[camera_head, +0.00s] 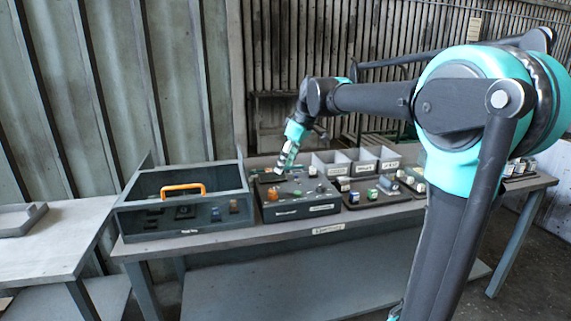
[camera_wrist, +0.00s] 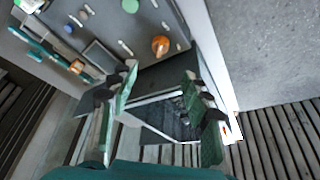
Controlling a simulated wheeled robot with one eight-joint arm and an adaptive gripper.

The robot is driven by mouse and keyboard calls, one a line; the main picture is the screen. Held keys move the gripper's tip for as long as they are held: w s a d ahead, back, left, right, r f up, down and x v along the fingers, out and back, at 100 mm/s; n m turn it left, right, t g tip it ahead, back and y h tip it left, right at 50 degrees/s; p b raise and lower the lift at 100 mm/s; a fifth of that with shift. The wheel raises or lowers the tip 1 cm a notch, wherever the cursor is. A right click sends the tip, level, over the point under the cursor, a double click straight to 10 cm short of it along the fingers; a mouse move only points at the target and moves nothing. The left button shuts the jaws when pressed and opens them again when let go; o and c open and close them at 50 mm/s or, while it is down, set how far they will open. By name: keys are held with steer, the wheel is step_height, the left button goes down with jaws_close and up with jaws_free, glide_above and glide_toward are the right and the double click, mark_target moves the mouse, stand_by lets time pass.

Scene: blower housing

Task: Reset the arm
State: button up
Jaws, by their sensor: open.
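My arm reaches from the right side of the head view toward the back of the workbench. My gripper (camera_head: 283,166) hangs above the dark panel box (camera_head: 290,211), near its back left part. In the wrist view my gripper (camera_wrist: 160,100) shows green fingers spread wide apart with nothing between them. The dark panel with small parts on it (camera_wrist: 155,18) shows beyond the fingers, and an orange round part (camera_wrist: 160,45) sits near its edge. I cannot tell the exact height of the gripper over the box.
A dark open tray with an orange handle (camera_head: 183,188) stands left of the panel box. Several grey bins (camera_head: 362,163) stand behind, and small parts lie on a dark tray (camera_head: 374,198) to the right. A pale table (camera_head: 48,245) stands at the left.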

steer(key=s+d+f+m+t+h, duration=0.1)
steer(key=s+d+f+m+h, duration=0.1)
steer(key=s+d+f+m, duration=0.4)
steer(key=s+d+f+m+t+h, duration=0.1)
steer(key=s+d+f+m, duration=0.5)
steer(key=s+d+f, duration=0.9)
steer(key=s+f, duration=0.4)
steer(key=f, duration=0.2)
steer(key=shift+d+f+h, duration=0.25)
steer(key=shift+d+h, duration=0.05)
steer(key=shift+h, duration=0.1)
steer(key=shift+c, duration=0.3)
